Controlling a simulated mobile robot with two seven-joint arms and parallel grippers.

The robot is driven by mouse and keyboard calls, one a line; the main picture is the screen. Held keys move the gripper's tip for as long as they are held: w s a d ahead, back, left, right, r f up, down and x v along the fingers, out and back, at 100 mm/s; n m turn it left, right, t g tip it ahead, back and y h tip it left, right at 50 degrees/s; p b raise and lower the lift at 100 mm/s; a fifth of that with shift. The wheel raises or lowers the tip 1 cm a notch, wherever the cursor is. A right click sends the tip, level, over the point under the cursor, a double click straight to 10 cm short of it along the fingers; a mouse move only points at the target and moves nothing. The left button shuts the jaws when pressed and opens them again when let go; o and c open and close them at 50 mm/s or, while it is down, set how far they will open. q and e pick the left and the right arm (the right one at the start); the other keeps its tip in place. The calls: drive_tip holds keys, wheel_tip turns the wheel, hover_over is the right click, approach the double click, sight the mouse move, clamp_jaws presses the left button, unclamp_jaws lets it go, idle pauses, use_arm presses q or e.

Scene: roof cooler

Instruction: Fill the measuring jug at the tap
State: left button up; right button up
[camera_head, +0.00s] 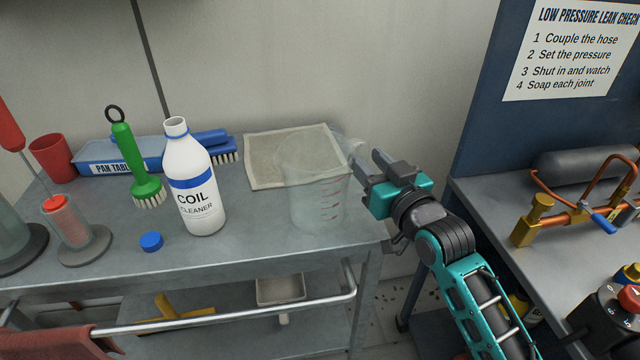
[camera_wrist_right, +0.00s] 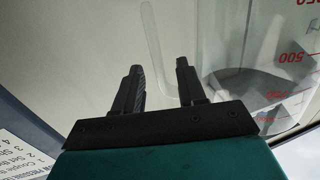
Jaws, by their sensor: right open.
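The clear measuring jug (camera_head: 318,200) with red marks stands upright at the right end of the grey bench. Its handle side faces right, towards my right gripper (camera_head: 366,162). That gripper is open, with its fingers close to the handle. In the right wrist view, the jug wall with red numbers (camera_wrist_right: 290,60) fills the right side. The pale handle strip (camera_wrist_right: 152,40) appears between my two fingertips (camera_wrist_right: 158,68); I cannot tell how deep it sits between them. No tap shows in either view. My left gripper is not in view.
A coil cleaner bottle (camera_head: 196,185), its blue cap (camera_head: 151,242), a green brush (camera_head: 130,160) and a folded cloth (camera_head: 290,145) are on the bench. A rail (camera_head: 240,312) runs along its front. The right workbench (camera_head: 490,200) holds copper pipework (camera_head: 580,205).

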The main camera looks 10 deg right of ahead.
drive_tip(key=shift+c, duration=0.3)
clamp_jaws()
idle(0.3)
